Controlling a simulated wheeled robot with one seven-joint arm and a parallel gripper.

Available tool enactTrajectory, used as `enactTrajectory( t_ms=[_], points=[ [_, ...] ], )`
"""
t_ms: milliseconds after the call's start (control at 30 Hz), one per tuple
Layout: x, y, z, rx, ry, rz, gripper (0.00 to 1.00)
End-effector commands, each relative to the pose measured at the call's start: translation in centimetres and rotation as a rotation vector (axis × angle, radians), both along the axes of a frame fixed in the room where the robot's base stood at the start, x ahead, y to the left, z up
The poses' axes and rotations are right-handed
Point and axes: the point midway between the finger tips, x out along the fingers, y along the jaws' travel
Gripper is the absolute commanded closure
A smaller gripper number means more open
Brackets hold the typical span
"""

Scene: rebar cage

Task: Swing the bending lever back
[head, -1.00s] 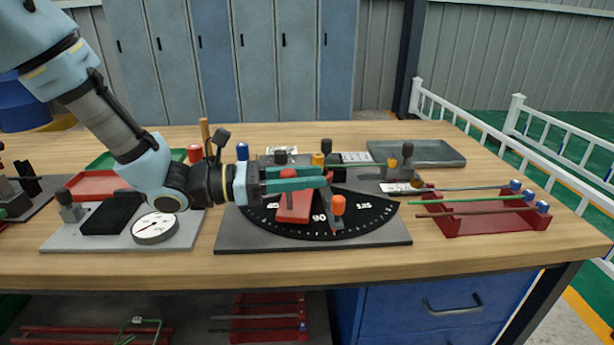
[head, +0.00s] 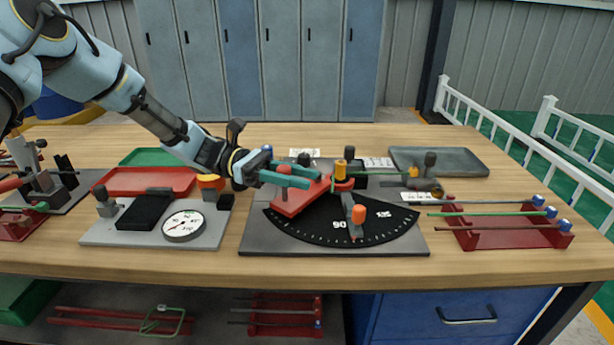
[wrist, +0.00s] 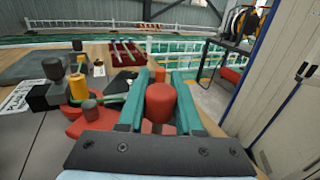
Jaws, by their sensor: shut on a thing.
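The bending lever (head: 294,201) is a red arm on the bender's black angle dial (head: 385,230). It points left and towards the front from the pivot by the yellow-topped post (head: 341,168). My gripper (head: 291,175) has its teal fingers shut around the lever's upright red knob. In the wrist view the knob (wrist: 161,101) sits between both fingers (wrist: 161,95). The dial's 90 mark is uncovered. A grey arm with an orange knob (head: 357,215) lies across the dial. A green rod (head: 385,172) runs right from the pivot. My fingers hide part of the lever.
A plate with a round gauge (head: 183,225) and black block lies left of the bender. Red (head: 145,181) and green trays lie behind it. A red rack with rods (head: 510,236) stands at right, with a grey tray (head: 440,160) behind. Bare tabletop lies along the front edge.

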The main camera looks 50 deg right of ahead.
Motion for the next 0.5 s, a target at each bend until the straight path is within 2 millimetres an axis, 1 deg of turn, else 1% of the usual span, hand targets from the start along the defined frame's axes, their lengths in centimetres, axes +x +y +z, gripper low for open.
enactTrajectory(
  t_ms=[167,500],
  points=[
    [0.42,-0.06,0.01,0.000,0.001,-0.030,1.00],
    [0.45,-0.04,0.03,0.001,0.002,-0.034,1.00]
  ],
)
